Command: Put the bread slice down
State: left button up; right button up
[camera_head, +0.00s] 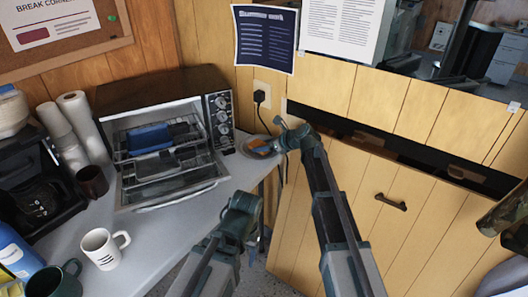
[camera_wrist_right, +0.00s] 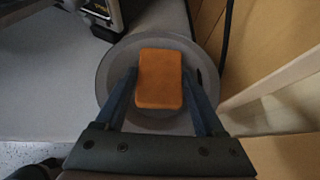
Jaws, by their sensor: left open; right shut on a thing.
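The bread slice (camera_wrist_right: 160,84) is a flat orange-brown block between the fingers of my right gripper (camera_wrist_right: 159,72), which is shut on it. In the wrist view it lies over a round grey plate (camera_wrist_right: 109,67); I cannot tell whether it touches the plate. In the head view, my right gripper (camera_head: 279,145) reaches the plate (camera_head: 247,152) at the counter's right edge, and the slice shows there as a small orange patch (camera_head: 262,149). My left gripper (camera_head: 242,207) is open and empty, lower, near the counter's front edge.
A toaster oven (camera_head: 218,120) stands left of the plate, its door down and its rack out. A white mug (camera_head: 101,249), a dark mug (camera_head: 91,181) and a coffee machine (camera_head: 38,200) stand further left. A black cord (camera_head: 262,113) hangs behind the plate. The counter front (camera_head: 178,225) is clear.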

pick_arm(q)
jog(key=shift+f, duration=0.25)
pick_arm(e)
jog(key=shift+f, duration=0.25)
jog(key=shift+f, duration=0.2)
pick_arm(q)
jog(key=shift+f, duration=0.15)
pick_arm(e)
jog(key=o, duration=1.3)
jog(key=shift+r, duration=0.1)
jog(key=shift+r, duration=0.2)
pick_arm(q)
notch_tip(320, 180, up, 7)
jog(key=p, duration=0.7)
pick_arm(e)
jog(key=shift+v, duration=5.95)
